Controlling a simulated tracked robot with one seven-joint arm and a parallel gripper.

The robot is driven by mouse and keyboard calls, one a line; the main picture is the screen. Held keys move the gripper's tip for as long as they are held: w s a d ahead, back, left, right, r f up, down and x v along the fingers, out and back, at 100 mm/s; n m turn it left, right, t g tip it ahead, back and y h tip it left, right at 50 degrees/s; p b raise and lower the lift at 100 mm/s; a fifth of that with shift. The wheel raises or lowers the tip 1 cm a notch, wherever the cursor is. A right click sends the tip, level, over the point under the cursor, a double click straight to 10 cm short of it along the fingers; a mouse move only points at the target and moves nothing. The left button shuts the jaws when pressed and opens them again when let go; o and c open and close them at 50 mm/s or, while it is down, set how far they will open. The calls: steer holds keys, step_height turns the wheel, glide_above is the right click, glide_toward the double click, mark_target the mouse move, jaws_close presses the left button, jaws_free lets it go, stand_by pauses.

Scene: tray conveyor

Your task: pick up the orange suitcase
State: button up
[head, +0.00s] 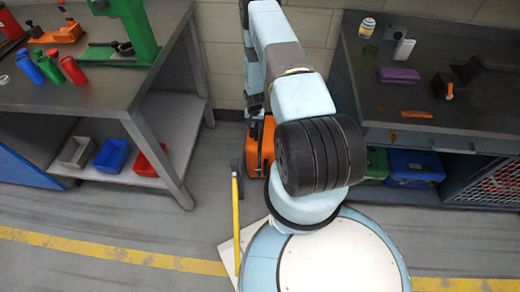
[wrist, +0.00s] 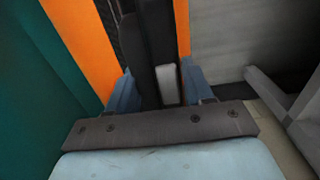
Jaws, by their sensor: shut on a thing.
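The orange suitcase (head: 267,140) stands on the floor by the back wall, between the two benches. My arm covers much of it in the head view. The exact contact is partly hidden.
A left bench (head: 95,95) holds bottles and a green machine, with small bins on its lower shelf. A right bench (head: 410,110) has green and blue cases (head: 415,165) below it. A yellow stripe (head: 110,250) crosses the open floor in front.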

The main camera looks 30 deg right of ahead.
jaws_close()
steer(key=shift+w+r, duration=0.1)
steer(key=shift+r, duration=0.05)
stand_by(0.4)
